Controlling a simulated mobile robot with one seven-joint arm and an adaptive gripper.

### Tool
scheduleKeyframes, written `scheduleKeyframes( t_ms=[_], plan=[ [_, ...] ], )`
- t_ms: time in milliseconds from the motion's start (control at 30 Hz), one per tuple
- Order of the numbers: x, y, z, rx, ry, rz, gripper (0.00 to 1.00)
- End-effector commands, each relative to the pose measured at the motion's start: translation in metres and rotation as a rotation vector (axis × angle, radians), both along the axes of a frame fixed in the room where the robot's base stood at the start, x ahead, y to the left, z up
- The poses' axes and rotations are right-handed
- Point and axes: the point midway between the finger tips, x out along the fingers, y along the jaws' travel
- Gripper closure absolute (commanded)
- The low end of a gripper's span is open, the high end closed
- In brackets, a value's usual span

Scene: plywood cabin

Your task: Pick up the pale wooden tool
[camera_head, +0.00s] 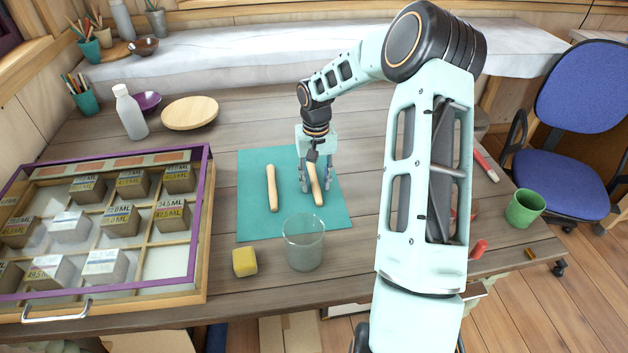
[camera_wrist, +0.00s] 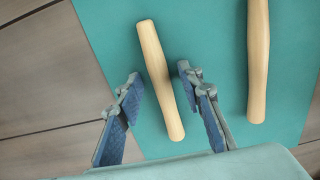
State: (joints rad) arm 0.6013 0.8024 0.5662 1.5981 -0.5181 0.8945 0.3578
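Two pale wooden tools, both plain rounded sticks, lie apart on a teal mat (camera_head: 258,228). One wooden tool (camera_head: 317,186) is on the right of the mat in the head view, under my gripper (camera_head: 315,188). In the wrist view this tool (camera_wrist: 160,80) lies between the two blue-padded fingers of my gripper (camera_wrist: 158,75), with teal showing on both sides of it. My gripper is open and holds nothing. The other wooden tool (camera_head: 272,188) lies to the left in the head view and at the right of the wrist view (camera_wrist: 258,60).
A clear glass beaker (camera_head: 304,245) stands at the mat's front edge, beside a yellow block (camera_head: 244,262). A purple-edged compartment case (camera_head: 206,215) fills the left. A wooden plate (camera_head: 190,112) and a white bottle (camera_head: 130,112) stand behind. A green mug (camera_head: 524,208) is at right.

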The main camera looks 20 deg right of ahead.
Motion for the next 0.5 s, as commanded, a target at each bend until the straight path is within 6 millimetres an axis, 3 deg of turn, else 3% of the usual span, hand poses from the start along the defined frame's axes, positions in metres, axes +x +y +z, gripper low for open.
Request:
scheduleKeyframes(
  t_ms=[67,400,500],
  plan=[
    [0.0,0.0,0.0002,0.0,0.0,0.0,0.66],
    [0.0001,0.0,0.0004,0.0,0.0,0.0,1.0],
    [0.0002,0.0,0.0005,0.0,0.0,0.0,1.0]
  ],
)
